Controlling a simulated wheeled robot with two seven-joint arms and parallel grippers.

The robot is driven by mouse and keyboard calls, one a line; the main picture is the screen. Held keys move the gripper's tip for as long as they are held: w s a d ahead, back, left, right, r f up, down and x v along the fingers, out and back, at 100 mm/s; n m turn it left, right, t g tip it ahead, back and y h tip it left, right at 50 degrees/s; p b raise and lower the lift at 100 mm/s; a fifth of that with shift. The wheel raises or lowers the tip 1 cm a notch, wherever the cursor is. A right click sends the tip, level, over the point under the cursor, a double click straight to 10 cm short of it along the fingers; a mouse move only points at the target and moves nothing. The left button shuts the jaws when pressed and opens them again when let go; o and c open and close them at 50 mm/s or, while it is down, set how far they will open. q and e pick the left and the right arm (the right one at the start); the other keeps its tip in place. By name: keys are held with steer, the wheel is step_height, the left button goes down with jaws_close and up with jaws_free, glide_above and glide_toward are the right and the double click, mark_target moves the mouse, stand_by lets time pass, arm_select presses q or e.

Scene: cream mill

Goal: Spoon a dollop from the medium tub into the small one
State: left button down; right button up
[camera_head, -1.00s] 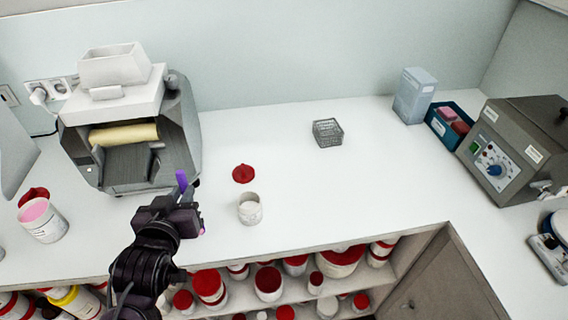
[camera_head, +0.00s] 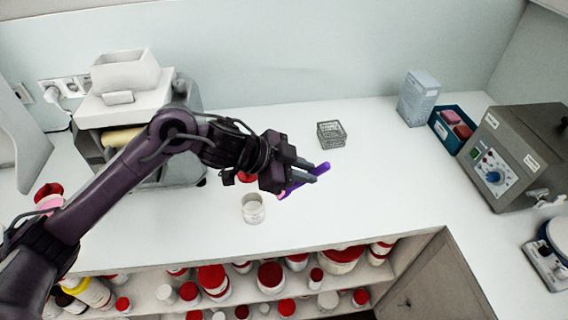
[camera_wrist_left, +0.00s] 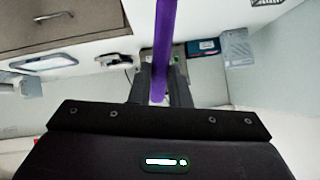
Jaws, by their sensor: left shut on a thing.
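My left gripper (camera_head: 302,173) is shut on a purple spoon (camera_head: 311,181), held in the air above the counter, to the right of and above the small tub. The purple handle also shows in the left wrist view (camera_wrist_left: 163,45), between the fingers. A pinkish bit shows at the spoon's lower left end. The small white tub (camera_head: 253,209) stands open and upright on the counter; its contents are hard to make out. My right gripper is not in view.
A red lid (camera_head: 246,177) lies behind the small tub, partly hidden by my gripper. The roller mill (camera_head: 120,110) stands back left. A wire basket (camera_head: 331,134) stands at the back. The counter right of my gripper is clear. Shelves of tubs are below.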

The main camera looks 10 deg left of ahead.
arm_select(q)
steer(key=s+a+f+m+g+b, duration=0.1)
steer(key=a+f+m+b, duration=0.1)
steer(key=a+f+b, duration=0.2)
steer(key=shift+f, duration=0.4)
stand_by(0.4)
stand_by(0.5)
steer(key=shift+f, duration=0.2)
steer(key=shift+s+d, duration=0.1)
steer(key=shift+d, duration=0.15)
stand_by(0.8)
steer(key=shift+r, duration=0.1)
step_height(320, 180, up, 6)
steer(key=p, duration=0.6)
stand_by(0.5)
